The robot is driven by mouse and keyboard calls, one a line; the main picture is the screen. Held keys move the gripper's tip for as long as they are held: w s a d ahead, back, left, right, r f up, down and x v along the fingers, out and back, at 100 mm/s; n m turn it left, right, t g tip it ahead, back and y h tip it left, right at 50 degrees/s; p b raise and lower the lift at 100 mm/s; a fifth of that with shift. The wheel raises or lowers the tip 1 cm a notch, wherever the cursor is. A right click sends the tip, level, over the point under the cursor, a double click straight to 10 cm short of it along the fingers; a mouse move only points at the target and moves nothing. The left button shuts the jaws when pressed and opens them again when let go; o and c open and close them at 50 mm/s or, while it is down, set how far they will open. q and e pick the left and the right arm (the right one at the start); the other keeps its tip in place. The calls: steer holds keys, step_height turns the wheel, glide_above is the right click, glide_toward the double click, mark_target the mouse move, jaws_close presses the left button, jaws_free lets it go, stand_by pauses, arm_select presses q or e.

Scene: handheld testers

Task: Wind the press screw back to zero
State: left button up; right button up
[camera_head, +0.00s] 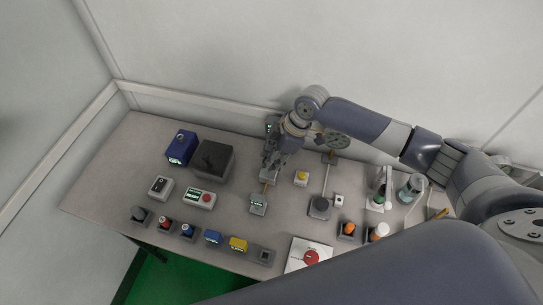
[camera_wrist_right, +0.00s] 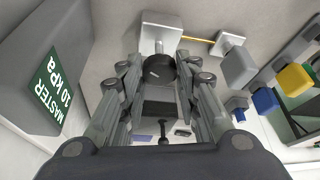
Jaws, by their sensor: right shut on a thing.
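My right gripper (camera_head: 270,168) reaches down at the back middle of the bench in the head view. In the right wrist view its fingers (camera_wrist_right: 158,67) are shut around a dark round press screw knob (camera_wrist_right: 158,74). The knob stands in front of a light grey block (camera_wrist_right: 160,32). A brass rod (camera_wrist_right: 200,37) runs from that block to a small grey unit, seen in the head view as a unit with a lit display (camera_head: 258,204). A grey box labelled MASTER 10 kPa (camera_wrist_right: 45,70) stands beside the gripper. The screw's thread and zero mark are hidden. My left gripper is not in view.
On the bench (camera_head: 120,175), a blue tester (camera_head: 181,147) and a dark grey box (camera_head: 213,159) stand to the left. Several small handheld units line the front edge. A yellow-button box (camera_head: 301,178) and a dial gauge (camera_head: 338,141) are close on the right.

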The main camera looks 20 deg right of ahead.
steer(key=o, duration=1.1)
steer(key=shift+c, duration=0.2)
steer(key=v, duration=1.2)
